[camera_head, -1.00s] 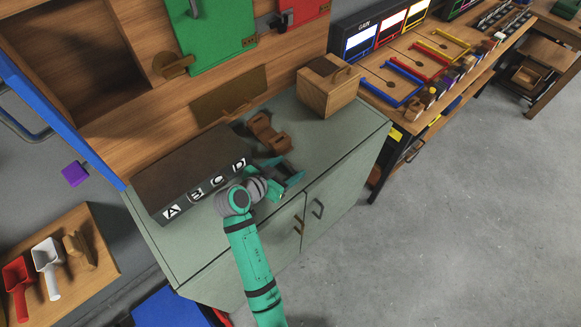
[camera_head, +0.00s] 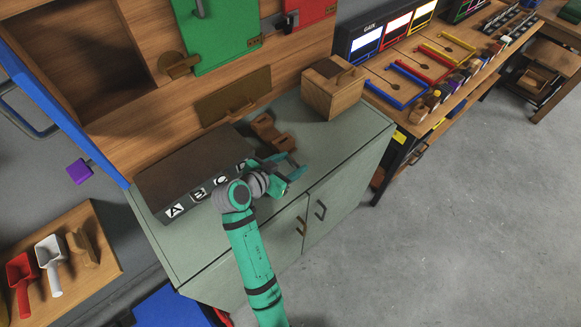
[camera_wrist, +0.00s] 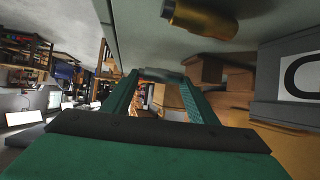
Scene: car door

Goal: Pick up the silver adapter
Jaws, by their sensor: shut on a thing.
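My gripper (camera_head: 291,168) is low over the front part of the grey-green cabinet top. In the wrist view its two green fingers (camera_wrist: 165,85) close on a small grey piece (camera_wrist: 163,74) at the fingertips, which looks like the silver adapter. Only a narrow part of that piece shows. In the head view it is too small and hidden to make out.
A brass cylinder (camera_wrist: 203,18) lies beyond the fingers. A brown wooden holder (camera_head: 270,132) sits behind my gripper. The lettered dark box (camera_head: 195,165) is at left and a wooden box (camera_head: 333,88) at back right. The cabinet top (camera_head: 350,138) is clear at right.

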